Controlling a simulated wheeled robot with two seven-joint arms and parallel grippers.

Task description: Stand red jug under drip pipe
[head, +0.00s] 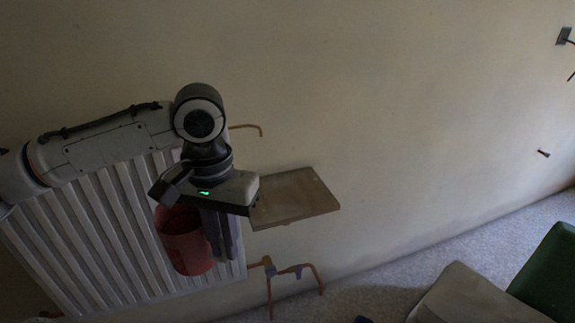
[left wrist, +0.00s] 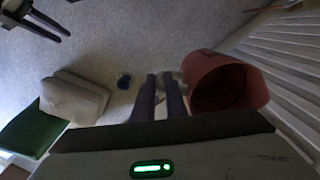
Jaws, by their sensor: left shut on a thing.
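The red jug (head: 182,240) hangs upright or nearly so below my left gripper (head: 218,237), in front of the radiator. My left gripper is shut on it at its side, seemingly at the handle, which the fingers mostly hide. In the left wrist view, the jug (left wrist: 222,82) is right of the dark fingers (left wrist: 160,95), with its open mouth showing. The drip pipe (head: 247,127) is a thin copper pipe that bends down at its end, above and right of the gripper. Below it is a wooden shelf (head: 305,196) on the wall, bare where I see it.
The ribbed white radiator (head: 110,235) stands behind my left arm. Copper pipes with valves (head: 282,271) come out by its lower right corner. A beige padded item (head: 470,297) and a green item (head: 550,275) are on the carpet at lower right.

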